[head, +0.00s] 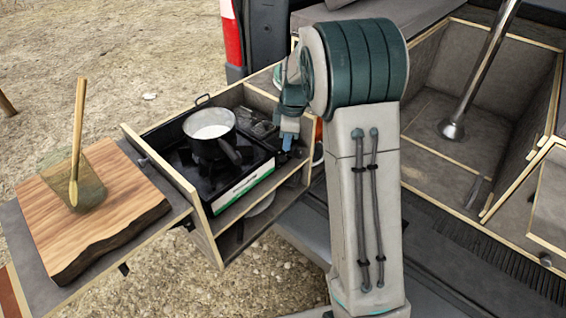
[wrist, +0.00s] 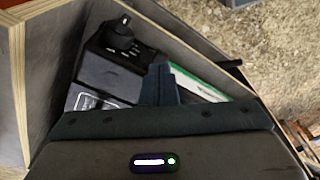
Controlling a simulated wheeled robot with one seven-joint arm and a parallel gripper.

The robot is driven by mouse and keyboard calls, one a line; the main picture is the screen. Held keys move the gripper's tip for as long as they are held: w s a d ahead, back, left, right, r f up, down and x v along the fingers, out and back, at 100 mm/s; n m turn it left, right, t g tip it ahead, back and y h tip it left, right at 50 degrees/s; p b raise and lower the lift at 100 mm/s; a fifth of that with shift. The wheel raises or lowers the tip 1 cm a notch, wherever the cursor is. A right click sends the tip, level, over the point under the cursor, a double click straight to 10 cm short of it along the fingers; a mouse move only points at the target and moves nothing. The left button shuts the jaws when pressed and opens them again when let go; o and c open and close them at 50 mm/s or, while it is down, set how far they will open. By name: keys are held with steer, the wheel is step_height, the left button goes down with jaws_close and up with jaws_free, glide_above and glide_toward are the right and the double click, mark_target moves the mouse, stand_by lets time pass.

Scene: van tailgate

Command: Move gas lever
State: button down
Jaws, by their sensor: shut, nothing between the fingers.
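A portable gas stove (head: 240,182) with a dark top and a white front with a green stripe sits in a wooden pull-out box. In the wrist view its control end (wrist: 104,68) shows a black knob (wrist: 121,30) standing up beside small markings. I cannot tell a separate gas lever apart from these dark parts. My gripper (head: 287,142) points down at the right end of the stove. In the wrist view my gripper (wrist: 159,72) is shut and empty, close to the control end and below the knob in the picture. Whether it touches the stove is unclear.
A pot (head: 211,131) with pale contents stands on the burner, its handle toward my gripper. The box wall (head: 301,170) is close on the right. A cutting board (head: 95,218) with a greenish cup (head: 88,188) and wooden utensil lies at left.

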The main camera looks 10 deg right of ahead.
mark_target(286, 157)
steer(key=shift+a+f+b, duration=0.15)
steer(key=shift+f+b, duration=0.65)
steer(key=shift+f, duration=0.95)
step_height(286, 157, down, 2)
steer(key=shift+f+b, duration=0.1)
steer(key=shift+b, duration=0.75)
steer(key=shift+r, duration=0.2)
steer(key=d, duration=0.2)
steer(key=d+r, duration=0.1)
steer(key=shift+s, duration=0.4)
steer(key=shift+a, duration=0.1)
steer(key=shift+r, duration=0.1)
